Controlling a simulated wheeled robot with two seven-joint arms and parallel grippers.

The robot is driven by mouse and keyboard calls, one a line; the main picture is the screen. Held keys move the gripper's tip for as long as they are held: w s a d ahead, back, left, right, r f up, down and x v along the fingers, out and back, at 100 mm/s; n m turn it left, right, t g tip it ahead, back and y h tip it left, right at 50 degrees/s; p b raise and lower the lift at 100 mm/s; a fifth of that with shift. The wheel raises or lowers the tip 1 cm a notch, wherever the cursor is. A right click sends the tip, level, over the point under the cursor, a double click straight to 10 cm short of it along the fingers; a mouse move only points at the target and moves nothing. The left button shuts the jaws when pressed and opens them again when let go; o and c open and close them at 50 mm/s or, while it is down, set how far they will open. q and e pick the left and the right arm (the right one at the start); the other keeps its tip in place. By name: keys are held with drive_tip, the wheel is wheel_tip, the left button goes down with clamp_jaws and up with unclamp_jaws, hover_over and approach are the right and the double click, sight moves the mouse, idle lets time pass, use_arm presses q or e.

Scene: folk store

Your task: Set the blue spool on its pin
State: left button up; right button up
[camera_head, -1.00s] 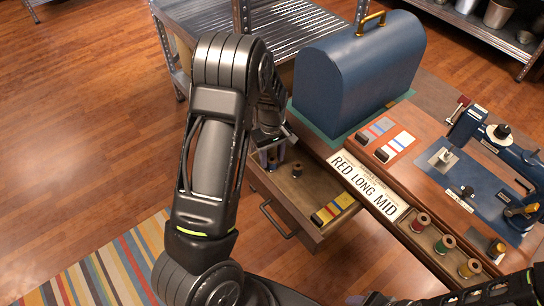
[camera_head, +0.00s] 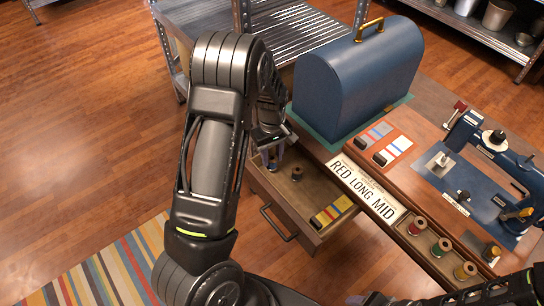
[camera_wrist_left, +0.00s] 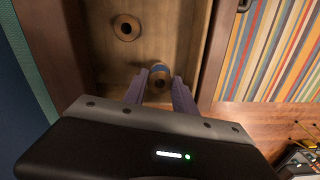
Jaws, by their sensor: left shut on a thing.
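My left gripper (camera_head: 272,160) reaches down into the open drawer (camera_head: 303,218). In the left wrist view its two fingers (camera_wrist_left: 159,92) are shut on the blue spool (camera_wrist_left: 158,69), a wooden spool with a blue band, low over or on the drawer floor; I cannot tell which. In the head view the arm and fingers largely hide this spool. I cannot make out a bare pin. My right gripper is out of view.
A sign (camera_head: 367,190) reads "RED LONG MID". A blue domed case (camera_head: 358,75) stands behind the drawer; a sewing machine (camera_head: 505,155) stands right.

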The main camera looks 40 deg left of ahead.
use_arm(q)
wheel_tip(320, 180, up, 2)
drive_tip(key=shift+r+p, duration=0.25)
drive_tip(key=shift+p, duration=0.5)
drive_tip(key=w+d+r+m, duration=0.4)
drive_tip(key=d+r+m, duration=0.8)
drive_tip(key=d+r, duration=0.3)
drive_tip(key=shift+d+r, duration=0.2)
drive_tip(key=shift+d, duration=0.9)
